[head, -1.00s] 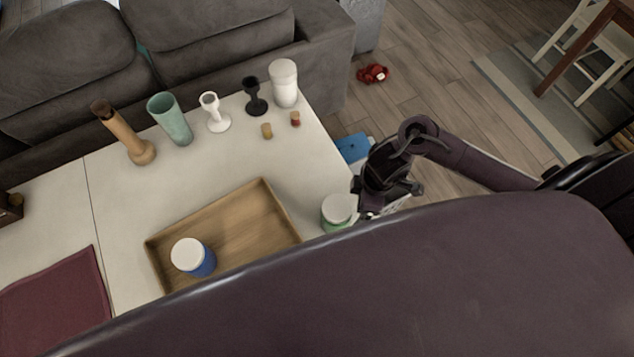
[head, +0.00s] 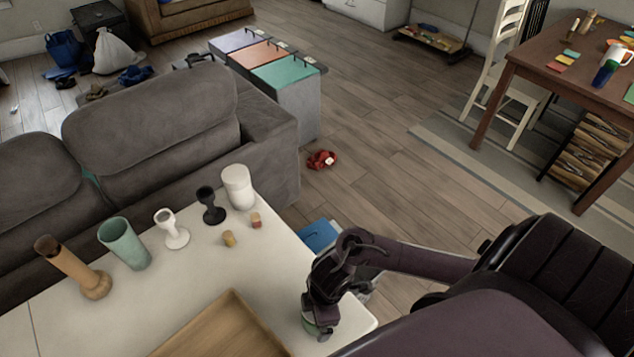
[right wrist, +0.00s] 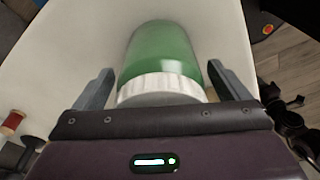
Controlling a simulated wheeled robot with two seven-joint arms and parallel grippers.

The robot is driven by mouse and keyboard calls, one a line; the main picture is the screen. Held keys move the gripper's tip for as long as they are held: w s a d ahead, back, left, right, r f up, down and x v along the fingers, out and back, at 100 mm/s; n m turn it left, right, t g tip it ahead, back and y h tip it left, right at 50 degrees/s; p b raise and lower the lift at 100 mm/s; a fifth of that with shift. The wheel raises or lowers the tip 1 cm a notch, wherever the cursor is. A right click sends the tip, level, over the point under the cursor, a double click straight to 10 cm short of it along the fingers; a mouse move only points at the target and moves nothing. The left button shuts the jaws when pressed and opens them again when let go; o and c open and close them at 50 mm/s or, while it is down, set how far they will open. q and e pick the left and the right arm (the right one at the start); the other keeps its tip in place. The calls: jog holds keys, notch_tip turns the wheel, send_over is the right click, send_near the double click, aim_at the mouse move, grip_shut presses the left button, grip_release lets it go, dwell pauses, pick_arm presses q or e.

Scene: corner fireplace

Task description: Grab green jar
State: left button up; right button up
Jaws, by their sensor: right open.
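The green jar (right wrist: 160,50) with a white ribbed lid (right wrist: 161,88) stands on the white table in the right wrist view. My right gripper (right wrist: 160,74) is open, with one finger on each side of the jar near its lid. I cannot tell whether the fingers touch it. In the head view the right gripper (head: 321,312) is over the jar (head: 318,330), hiding most of it, near the table's right corner. My left gripper is not in view.
The white table (head: 100,325) holds a wooden tray (head: 225,325) left of the gripper. Behind are a white container (head: 238,187), black (head: 210,206) and white (head: 173,230) holders, a teal cup (head: 125,244), a wooden vase (head: 75,268) and two small corks. A grey sofa (head: 160,130) stands behind.

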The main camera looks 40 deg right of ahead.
jog(key=c, duration=1.1)
jog(key=shift+c, duration=0.4)
jog(key=shift+r, duration=0.15)
